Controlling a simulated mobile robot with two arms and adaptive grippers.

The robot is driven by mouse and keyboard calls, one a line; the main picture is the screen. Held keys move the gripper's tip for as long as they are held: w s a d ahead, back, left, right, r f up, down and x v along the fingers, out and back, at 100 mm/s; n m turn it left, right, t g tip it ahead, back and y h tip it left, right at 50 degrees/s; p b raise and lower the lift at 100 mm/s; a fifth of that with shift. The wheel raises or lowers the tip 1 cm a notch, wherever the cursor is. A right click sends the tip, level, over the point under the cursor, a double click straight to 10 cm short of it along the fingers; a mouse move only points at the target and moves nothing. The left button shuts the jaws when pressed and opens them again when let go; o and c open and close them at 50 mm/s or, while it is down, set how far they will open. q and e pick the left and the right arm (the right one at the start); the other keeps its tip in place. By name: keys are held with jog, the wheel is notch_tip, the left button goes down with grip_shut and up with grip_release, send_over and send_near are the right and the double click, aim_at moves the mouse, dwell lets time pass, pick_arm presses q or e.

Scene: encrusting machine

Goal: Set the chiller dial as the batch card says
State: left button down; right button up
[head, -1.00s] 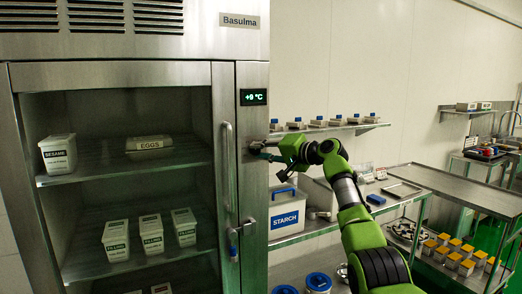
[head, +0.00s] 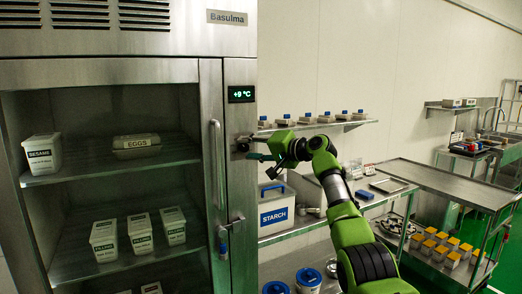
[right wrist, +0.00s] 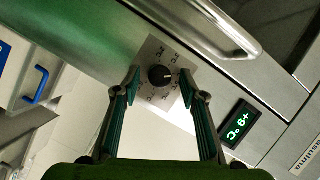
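The chiller (head: 240,190) is a steel cabinet marked Basulma, and its green display (head: 242,94) reads +9 °C. The dial (right wrist: 161,76) is a round black knob on a pale plate with markings around it, below the display on the chiller's right panel. My right gripper (right wrist: 161,86) is open in the right wrist view, one finger on each side of the dial, with gaps between fingers and knob. In the head view my right gripper (head: 251,147) is at the panel and partly covers the dial area. I cannot make out a batch card. My left gripper is out of view.
The chiller's door handle (head: 217,165) stands left of the dial. A starch bin (head: 277,212) is on the bench below my arm. Small blue-topped containers line a wall shelf (head: 330,125). Inside the chiller are tubs marked sesame, eggs and filling.

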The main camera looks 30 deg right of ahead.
jog(key=v, duration=1.1)
jog(key=shift+s, duration=0.3)
jog(key=shift+d, duration=0.15)
